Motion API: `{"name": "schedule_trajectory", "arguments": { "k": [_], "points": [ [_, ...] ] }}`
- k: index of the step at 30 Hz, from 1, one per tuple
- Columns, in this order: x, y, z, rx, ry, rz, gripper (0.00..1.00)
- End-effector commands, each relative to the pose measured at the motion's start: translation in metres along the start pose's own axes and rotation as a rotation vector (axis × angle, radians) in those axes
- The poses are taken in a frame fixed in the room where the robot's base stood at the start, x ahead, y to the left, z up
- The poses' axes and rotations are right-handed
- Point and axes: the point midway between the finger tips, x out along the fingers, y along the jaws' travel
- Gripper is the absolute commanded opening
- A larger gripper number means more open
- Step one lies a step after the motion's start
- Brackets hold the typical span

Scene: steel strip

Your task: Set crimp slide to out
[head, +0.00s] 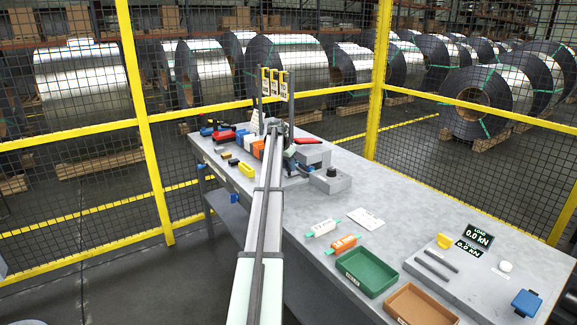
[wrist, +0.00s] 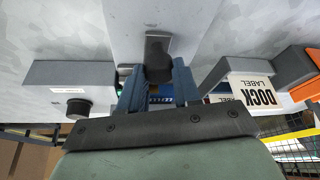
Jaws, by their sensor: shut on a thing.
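In the wrist view my gripper (wrist: 158,72) has its two blue-grey fingers on either side of a dark knob (wrist: 158,50), and it is shut on it. The knob stands on a grey strip and seems to be the crimp slide's handle. The fingers hide its lower part, and I cannot read whether the slide is in or out. In the head view my gripper (head: 278,128) is at the far end of the bench among the fixtures, and my arm hides much of the spot.
Grey blocks (head: 331,179) stand right of my gripper, and white and orange blocks (head: 258,148) stand left. A DOCK LABEL card (wrist: 258,92) is close by. A green tray (head: 366,271) and a brown tray (head: 420,305) lie nearer.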

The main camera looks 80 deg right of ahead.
Motion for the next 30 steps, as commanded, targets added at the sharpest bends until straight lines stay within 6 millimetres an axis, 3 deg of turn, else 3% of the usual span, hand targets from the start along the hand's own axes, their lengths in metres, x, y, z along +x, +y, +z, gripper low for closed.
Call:
{"name": "schedule_trajectory", "arguments": {
  "k": [13,24,30],
  "points": [
    [-0.003,-0.002,0.008,-0.001,-0.001,0.000,0.00],
    [-0.037,-0.030,0.091,-0.003,-0.002,0.001,0.00],
    [-0.045,-0.038,0.110,-0.001,-0.003,0.002,0.00]
  ]
}}
